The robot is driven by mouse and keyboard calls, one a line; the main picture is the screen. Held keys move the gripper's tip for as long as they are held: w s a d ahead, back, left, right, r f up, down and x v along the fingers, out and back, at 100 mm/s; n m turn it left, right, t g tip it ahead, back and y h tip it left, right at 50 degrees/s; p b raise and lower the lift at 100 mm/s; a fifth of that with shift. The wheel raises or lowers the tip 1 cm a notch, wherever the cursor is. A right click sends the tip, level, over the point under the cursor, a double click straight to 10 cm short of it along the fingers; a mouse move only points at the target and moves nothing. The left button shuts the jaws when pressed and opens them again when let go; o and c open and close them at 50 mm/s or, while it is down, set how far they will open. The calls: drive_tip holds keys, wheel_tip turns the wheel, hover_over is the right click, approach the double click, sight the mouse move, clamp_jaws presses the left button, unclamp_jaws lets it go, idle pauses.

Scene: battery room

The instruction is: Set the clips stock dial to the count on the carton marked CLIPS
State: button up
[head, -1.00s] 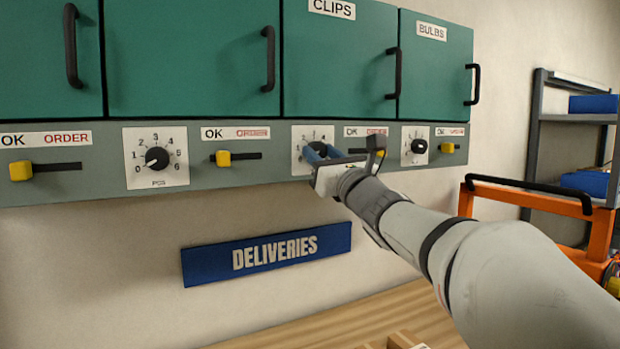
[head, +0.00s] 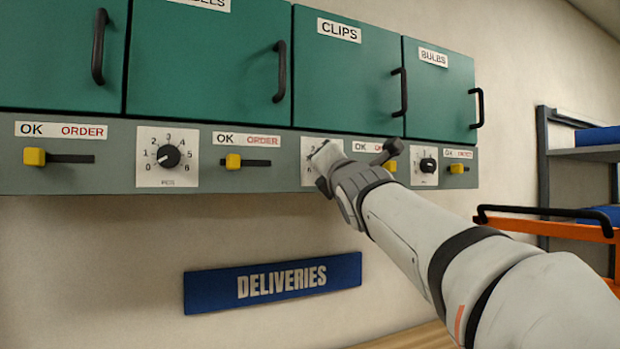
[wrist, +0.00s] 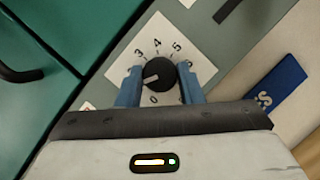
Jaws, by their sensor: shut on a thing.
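The clips stock dial is a black knob (wrist: 159,73) on a white numbered plate (head: 307,174), below the green CLIPS cabinet door (head: 345,75). My gripper (wrist: 159,84) is shut on the knob, one blue finger on each side. In the head view my gripper (head: 322,168) covers the knob and most of its plate. In the wrist view 3, 4, 5 and 0 show on the plate; the digits between 0 and 3 are hidden by the left finger. The knob's pale mark points left and slightly down, toward those hidden digits. No carton marked CLIPS is in view.
Another dial (head: 168,156) and a yellow OK/ORDER slider (head: 234,161) are to the left. The BULBS dial (head: 428,165) is close on the right. A blue DELIVERIES sign (head: 272,281) hangs below. An orange frame (head: 560,229) with a black handle stands at right.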

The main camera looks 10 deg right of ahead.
drive_tip(key=m+g+y+p, duration=0.2)
drive_tip(key=m+g+p, duration=0.1)
drive_tip(key=m, duration=0.7)
drive_tip(key=r+m+g+y+p, duration=0.1)
drive_tip(key=m+g+y+p, duration=0.2)
drive_tip(key=m, duration=0.7)
drive_tip(key=d+m+g+y+p, duration=0.1)
drive_tip(key=m+p, duration=0.3)
drive_tip(key=m, duration=0.6)
drive_tip(key=shift+w+r+g+y, duration=0.1)
drive_tip(key=shift+r+g+y, duration=0.05)
drive_tip(key=shift+g+y, duration=0.7)
